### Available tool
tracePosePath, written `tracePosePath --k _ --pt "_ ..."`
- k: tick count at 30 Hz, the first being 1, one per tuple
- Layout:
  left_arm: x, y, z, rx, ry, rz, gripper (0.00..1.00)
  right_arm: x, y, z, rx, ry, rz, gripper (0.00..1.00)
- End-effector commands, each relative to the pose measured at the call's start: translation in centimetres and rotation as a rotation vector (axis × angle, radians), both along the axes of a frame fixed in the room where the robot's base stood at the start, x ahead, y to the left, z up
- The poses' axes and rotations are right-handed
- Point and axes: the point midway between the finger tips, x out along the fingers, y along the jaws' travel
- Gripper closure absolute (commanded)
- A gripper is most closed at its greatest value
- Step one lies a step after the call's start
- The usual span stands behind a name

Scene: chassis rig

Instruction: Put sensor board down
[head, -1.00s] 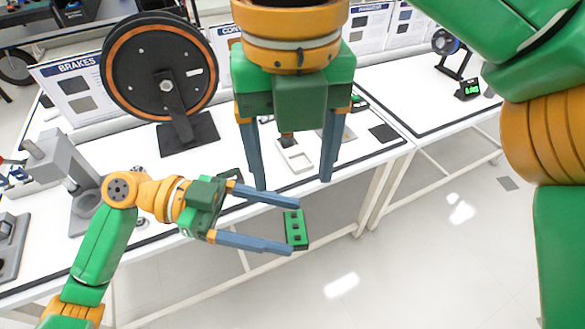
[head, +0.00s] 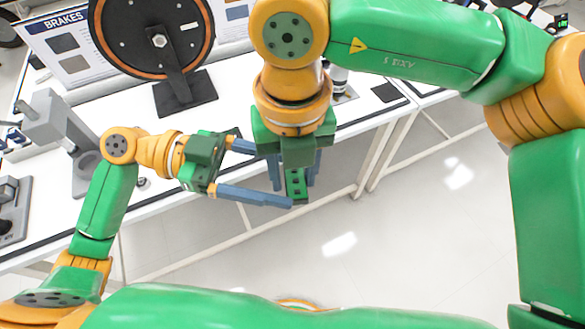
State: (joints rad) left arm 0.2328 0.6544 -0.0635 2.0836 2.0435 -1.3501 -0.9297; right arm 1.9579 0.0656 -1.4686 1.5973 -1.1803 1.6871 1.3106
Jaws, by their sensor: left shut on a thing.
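The sensor board (head: 297,185) is a small green board with dark square parts. My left gripper (head: 288,179) comes in from the left and is shut on it, holding it in the air in front of the table edge. One left finger shows below the board; the tip of the other is hidden behind my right gripper. My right gripper (head: 296,172) points down over the board. Its two fingers stand apart on either side of the board, with gaps visible, so it looks open. Its palm hides the board's upper end.
The white table (head: 215,215) with a dark edge strip runs behind the grippers. On it are a wheel stand (head: 185,95), a grey press-like fixture (head: 65,130) and a small dark pad (head: 387,92). A BRAKES panel (head: 68,55) stands behind. The floor in front is clear.

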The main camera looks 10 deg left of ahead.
Motion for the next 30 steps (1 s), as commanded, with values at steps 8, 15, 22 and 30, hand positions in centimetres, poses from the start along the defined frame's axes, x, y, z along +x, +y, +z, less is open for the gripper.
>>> tracePosePath --k 8,15,22,30 --pt "0.0 -0.1 0.0 -0.002 0.000 0.000 0.21 -0.1 0.3 0.1 0.011 0.002 0.004 1.00" --pt "0.0 0.0 0.0 -0.001 0.000 0.000 0.00 -0.1 0.2 0.1 0.008 0.001 0.002 1.00" --pt "0.2 2.6 0.3 0.002 0.003 0.005 0.00 0.0 0.1 0.1 0.006 0.001 0.002 1.00" --pt "0.6 9.8 1.5 -0.001 0.001 0.004 0.00 0.0 0.1 0.0 0.005 0.001 0.001 1.00"
